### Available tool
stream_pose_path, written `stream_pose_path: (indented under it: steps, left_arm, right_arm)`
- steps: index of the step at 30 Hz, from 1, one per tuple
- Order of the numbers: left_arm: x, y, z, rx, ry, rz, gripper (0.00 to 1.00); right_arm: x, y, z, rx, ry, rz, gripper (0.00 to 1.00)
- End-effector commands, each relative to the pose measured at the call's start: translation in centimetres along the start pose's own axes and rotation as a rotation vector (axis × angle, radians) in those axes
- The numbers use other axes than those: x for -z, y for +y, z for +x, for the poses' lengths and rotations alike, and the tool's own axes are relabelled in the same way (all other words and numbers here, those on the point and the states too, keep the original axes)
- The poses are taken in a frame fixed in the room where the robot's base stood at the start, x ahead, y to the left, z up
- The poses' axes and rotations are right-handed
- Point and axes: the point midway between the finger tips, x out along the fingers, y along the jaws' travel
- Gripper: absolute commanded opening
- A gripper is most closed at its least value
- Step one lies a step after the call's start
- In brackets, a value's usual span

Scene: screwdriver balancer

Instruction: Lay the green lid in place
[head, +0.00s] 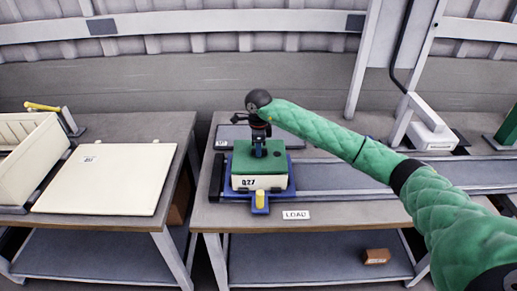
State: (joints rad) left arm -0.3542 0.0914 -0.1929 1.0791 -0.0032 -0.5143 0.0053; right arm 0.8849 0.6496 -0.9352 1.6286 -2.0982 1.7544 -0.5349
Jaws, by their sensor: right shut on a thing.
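The green lid (275,166) lies over the top of a cream box (260,183) marked 027. The box sits in a blue fixture (289,190) on the right-hand table. My right gripper (259,150) points down at the lid's upper middle, at the end of my green-sleeved right arm. It is shut on the lid, though its fingertips are small and partly hidden. The lid looks level and roughly in line with the box. I cannot tell whether it rests fully on the rim. My left gripper is not in view.
A yellow-topped peg (260,198) stands at the fixture's front, with a LOAD label (296,215) nearby. A conveyor (345,176) runs right. A cream panel (107,178) lies on the left table beside a cream bin (30,150). A gap separates the tables.

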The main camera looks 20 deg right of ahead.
Motion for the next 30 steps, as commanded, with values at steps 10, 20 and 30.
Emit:
stream_pose_path:
  steps: [10, 20, 30]
  left_arm:
    - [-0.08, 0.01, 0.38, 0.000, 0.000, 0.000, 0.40]
    - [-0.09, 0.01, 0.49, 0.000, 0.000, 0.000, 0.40]
    - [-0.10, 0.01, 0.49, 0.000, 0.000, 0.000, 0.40]
  right_arm:
    - [0.01, -0.02, 0.19, 0.000, 0.000, 0.000, 0.00]
    - [0.00, -0.01, 0.23, 0.000, 0.000, 0.000, 0.00]
    - [-0.01, -0.01, 0.23, 0.001, 0.000, 0.000, 0.24]
